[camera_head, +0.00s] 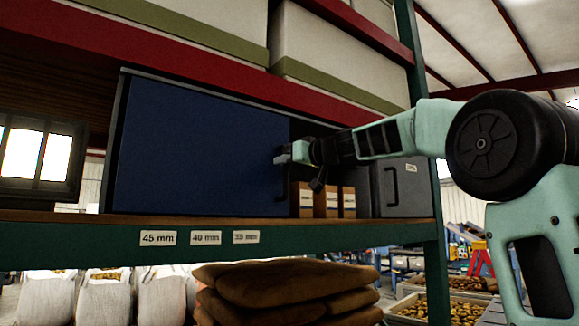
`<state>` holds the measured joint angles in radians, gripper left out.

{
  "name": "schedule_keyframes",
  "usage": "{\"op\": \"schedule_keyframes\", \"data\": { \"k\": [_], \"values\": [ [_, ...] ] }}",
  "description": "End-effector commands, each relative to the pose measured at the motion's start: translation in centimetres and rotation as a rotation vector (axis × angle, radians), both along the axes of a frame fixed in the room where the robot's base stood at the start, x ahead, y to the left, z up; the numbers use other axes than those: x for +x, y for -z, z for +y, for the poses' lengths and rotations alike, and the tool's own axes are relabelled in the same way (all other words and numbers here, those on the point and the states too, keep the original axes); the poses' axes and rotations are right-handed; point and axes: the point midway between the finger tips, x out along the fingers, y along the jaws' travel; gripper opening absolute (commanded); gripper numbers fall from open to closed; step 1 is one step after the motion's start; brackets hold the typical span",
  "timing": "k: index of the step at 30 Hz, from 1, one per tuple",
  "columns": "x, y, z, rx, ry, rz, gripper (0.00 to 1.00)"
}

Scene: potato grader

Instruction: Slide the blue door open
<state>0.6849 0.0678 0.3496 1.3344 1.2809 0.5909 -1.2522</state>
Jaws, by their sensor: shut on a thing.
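The blue door (200,145) is a wide, flat panel on the left part of a shelf cabinet. A dark handle (281,190) stands near its right edge. My gripper (283,158) reaches in from the right and is shut on this handle, near its upper part. The fingers partly hide the handle there. Right of the blue door is an opening with several small brown boxes (328,200) showing inside.
A grey panel (403,187) with a dark handle closes the cabinet's right part. The green shelf edge (80,246) bears size labels below. A green post (432,265) stands right of the cabinet. Brown sacks (290,285) lie under the shelf.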

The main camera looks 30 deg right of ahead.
Motion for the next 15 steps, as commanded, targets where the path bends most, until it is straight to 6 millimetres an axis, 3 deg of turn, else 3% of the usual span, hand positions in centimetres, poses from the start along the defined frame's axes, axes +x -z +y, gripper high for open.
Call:
{"op": "schedule_keyframes", "data": {
  "k": [4,13,14,15],
  "values": [
    [-0.07,0.26,1.43,-0.001,-0.006,-0.002,0.00],
    [-0.08,0.07,1.39,0.000,-0.003,0.000,0.00],
    [-0.07,0.07,1.38,0.000,-0.003,0.000,0.21],
    [-0.07,0.06,1.37,0.000,-0.003,0.000,0.29]
  ]
}}
